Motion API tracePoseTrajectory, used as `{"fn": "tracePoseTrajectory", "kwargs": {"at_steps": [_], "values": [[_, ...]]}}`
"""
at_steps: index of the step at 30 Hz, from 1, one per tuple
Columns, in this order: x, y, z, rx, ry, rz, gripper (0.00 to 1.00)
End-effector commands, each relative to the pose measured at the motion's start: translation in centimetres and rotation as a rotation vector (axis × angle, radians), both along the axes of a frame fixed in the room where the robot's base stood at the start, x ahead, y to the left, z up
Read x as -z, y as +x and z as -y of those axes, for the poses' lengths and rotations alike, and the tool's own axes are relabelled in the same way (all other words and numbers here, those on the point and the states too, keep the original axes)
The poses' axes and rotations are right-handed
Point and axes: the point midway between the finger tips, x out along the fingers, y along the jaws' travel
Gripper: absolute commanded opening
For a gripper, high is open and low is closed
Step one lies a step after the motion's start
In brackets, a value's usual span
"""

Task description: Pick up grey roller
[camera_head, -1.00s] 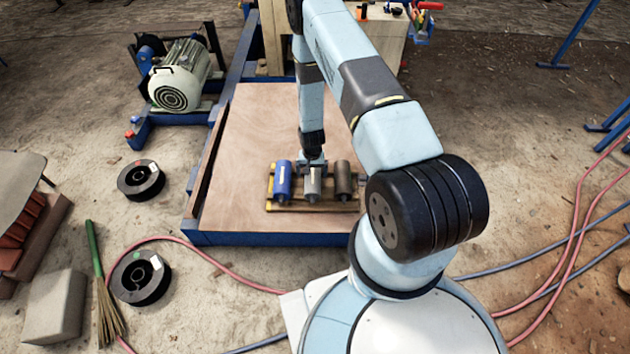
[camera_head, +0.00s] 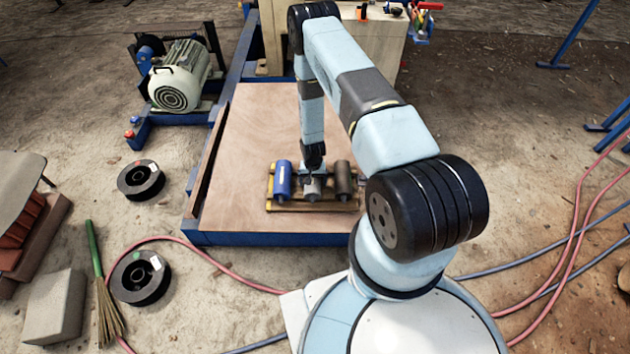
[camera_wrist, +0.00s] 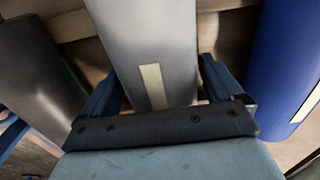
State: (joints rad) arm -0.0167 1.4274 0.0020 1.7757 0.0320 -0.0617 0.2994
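The grey roller (camera_head: 312,190) lies in the middle of a yellow rack, between a blue roller (camera_head: 283,180) and a dark brown-grey roller (camera_head: 343,178). My gripper (camera_head: 314,178) is down over the grey roller. In the wrist view the grey roller (camera_wrist: 150,50), with a pale label strip, runs between the two blue fingers of my gripper (camera_wrist: 155,92). The fingers stand on either side of it, with a gap visible on the right side. The fingertips are partly hidden by the roller.
The blue roller (camera_wrist: 292,70) and the dark roller (camera_wrist: 38,75) flank the fingers closely in the wrist view. The yellow rack (camera_head: 300,206) stands on a wooden board (camera_head: 250,150) with a blue frame. The board behind the rack is clear.

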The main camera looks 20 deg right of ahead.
Motion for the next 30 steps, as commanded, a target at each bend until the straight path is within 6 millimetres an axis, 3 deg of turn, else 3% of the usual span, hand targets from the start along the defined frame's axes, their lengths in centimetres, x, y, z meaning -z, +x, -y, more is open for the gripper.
{"fn": "tracePoseTrajectory", "kwargs": {"at_steps": [2, 26, 30], "values": [[-0.01, -0.01, -0.01, 0.000, 0.000, 0.000, 0.86], [-0.01, -0.05, 0.10, 0.001, -0.002, -0.002, 0.09], [-0.05, -0.01, 0.11, 0.001, -0.002, -0.001, 0.08]]}}
